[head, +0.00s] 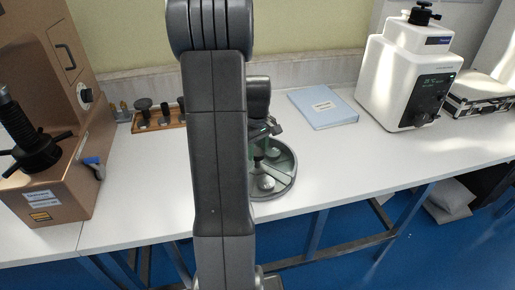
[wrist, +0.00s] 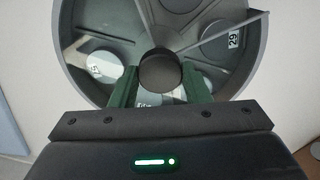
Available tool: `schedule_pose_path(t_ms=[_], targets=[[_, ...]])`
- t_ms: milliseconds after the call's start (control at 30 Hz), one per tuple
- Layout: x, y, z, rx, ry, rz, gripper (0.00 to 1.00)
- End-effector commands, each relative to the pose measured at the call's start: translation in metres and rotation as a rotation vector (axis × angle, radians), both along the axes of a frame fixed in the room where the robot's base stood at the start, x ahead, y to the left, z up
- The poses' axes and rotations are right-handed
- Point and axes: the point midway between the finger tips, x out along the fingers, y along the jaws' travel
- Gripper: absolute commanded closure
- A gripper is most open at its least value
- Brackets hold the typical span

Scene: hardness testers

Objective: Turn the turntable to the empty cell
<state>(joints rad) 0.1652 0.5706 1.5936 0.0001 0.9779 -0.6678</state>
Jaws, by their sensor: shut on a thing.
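The turntable (head: 291,180) is a round, shallow dish with divider walls, on the white bench and partly hidden by my arm in the head view. In the wrist view the turntable (wrist: 258,62) fills the upper part. My gripper (wrist: 160,84) has its green fingers on either side of the dark round knob (wrist: 160,67) at the hub, shut on it. A pale round block (wrist: 104,66) with a label lies in the left cell. A grey disc (wrist: 218,42) labelled 29 lies at upper right. Another labelled piece shows between the fingers. The lower cells are partly hidden.
A blue folder (head: 323,108) lies on the bench behind the turntable. A white tester (head: 408,80) stands to the right, with a case (head: 482,98) beyond it. A brown tester (head: 50,120) stands at left, near a wooden rack (head: 158,120). The bench's front right is clear.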

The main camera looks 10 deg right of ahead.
Motion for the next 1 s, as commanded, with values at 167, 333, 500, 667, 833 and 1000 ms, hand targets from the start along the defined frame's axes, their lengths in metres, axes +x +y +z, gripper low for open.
schedule_pose_path(t_ms=[167,333,500,667,833,1000], targets=[[0.0006,-0.0003,0.0010,-0.001,-0.002,-0.050,0.99],[0.0006,-0.0003,0.0010,-0.001,-0.002,-0.079,0.99],[0.0008,-0.0004,0.0010,-0.001,-0.003,-0.092,0.99],[0.0008,-0.0004,0.0010,-0.001,-0.003,-0.095,0.99],[0.0009,-0.0003,0.0010,-0.001,-0.003,-0.094,0.99],[0.0007,-0.0003,0.0009,-0.001,-0.003,-0.094,0.40]])
